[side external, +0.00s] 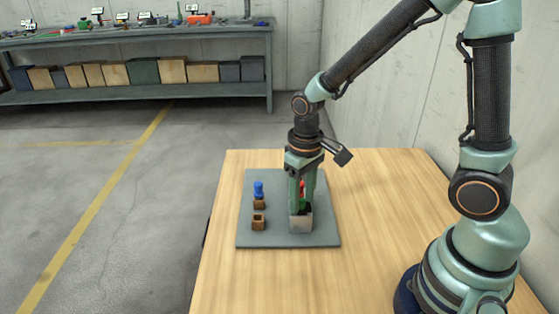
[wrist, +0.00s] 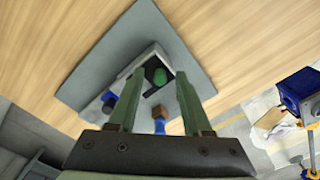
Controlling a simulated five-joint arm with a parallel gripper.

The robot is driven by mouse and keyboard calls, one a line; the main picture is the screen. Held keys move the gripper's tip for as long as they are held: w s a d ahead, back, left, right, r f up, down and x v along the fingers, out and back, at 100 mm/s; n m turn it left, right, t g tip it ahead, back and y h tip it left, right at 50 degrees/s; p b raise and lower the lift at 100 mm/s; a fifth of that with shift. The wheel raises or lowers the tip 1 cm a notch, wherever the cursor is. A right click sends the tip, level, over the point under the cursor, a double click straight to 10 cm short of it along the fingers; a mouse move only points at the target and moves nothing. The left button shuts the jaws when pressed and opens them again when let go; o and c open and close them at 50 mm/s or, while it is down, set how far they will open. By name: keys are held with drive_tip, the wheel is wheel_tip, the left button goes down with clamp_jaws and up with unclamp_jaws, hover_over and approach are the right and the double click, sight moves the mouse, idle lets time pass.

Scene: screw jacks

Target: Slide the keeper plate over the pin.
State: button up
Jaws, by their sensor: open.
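My gripper (side external: 301,200) points straight down over a pale grey block (side external: 300,224) on the right part of a grey mat. In the wrist view, my gripper (wrist: 159,78) has its two green fingers spread apart. Between them shows a green rounded part (wrist: 160,77) in a dark opening of the block; I cannot tell whether the fingers touch anything. A bit of red (side external: 302,186) shows between the fingers in the side view. I cannot tell for certain which part is the keeper plate or the pin; the fingers hide much of this area.
A blue knobbed piece (side external: 258,189) stands in a brown holder left of my gripper. An empty brown square holder (side external: 258,223) sits nearer the front. The grey mat (side external: 322,236) lies on a wooden table (side external: 390,215), clear to the right. A cluttered bench (side external: 150,35) stands far behind.

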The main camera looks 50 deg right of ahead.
clamp_jaws()
idle(1.4)
